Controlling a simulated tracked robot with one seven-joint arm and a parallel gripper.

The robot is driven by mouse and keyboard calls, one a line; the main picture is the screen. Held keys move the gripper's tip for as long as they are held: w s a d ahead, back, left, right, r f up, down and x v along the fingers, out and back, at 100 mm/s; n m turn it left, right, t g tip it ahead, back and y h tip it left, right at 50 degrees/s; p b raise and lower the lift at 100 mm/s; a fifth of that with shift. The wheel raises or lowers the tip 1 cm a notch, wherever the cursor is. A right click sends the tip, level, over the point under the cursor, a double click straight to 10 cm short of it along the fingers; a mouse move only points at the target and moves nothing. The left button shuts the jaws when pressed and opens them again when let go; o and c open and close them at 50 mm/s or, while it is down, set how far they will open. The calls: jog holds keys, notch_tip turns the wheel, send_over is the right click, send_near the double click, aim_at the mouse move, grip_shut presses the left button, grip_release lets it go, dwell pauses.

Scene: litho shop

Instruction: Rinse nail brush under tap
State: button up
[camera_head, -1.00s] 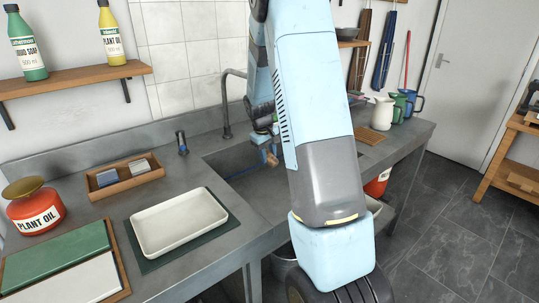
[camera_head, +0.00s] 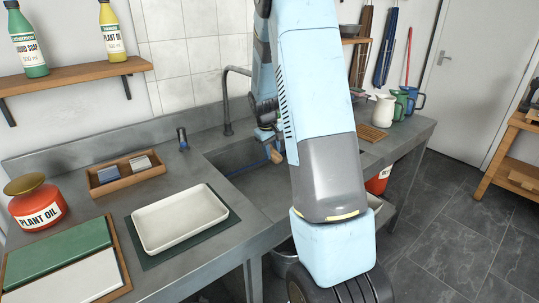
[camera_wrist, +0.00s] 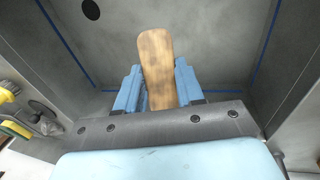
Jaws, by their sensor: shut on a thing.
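My gripper (camera_wrist: 160,90) has blue fingers shut on the wooden nail brush (camera_wrist: 157,60), as the wrist view shows. Only the brush's wooden body shows; bristles are not visible. In the head view the brush (camera_head: 275,155) hangs tilted from the gripper (camera_head: 267,136) over the sink basin (camera_head: 236,158). The tap (camera_head: 227,103) is a dark gooseneck at the back of the sink, left of the gripper. Its spout end is close to my arm, which hides part of the basin. No water stream can be made out. The wrist view shows a dark round drain hole (camera_wrist: 90,9).
On the counter left of the sink are a white tray (camera_head: 180,219), a wooden box (camera_head: 125,180) and a plant oil can (camera_head: 37,205). Jugs (camera_head: 384,112) stand to the right. A small dark-blue item (camera_head: 182,139) stands behind the sink's left edge.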

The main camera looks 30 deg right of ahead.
jog(key=shift+a, duration=0.2)
jog(key=shift+w+a, duration=0.15)
jog(key=shift+a, duration=0.2)
jog(key=shift+d, duration=0.25)
dwell(0.4)
jog(key=shift+d, duration=0.3)
jog(key=shift+s, duration=0.25)
jog(key=shift+s+a, duration=0.3)
jog(key=shift+s, duration=0.95)
jog(key=shift+s+a, duration=0.3)
jog(key=shift+s, duration=1)
jog(key=shift+s+a, duration=0.3)
jog(key=shift+s, duration=0.95)
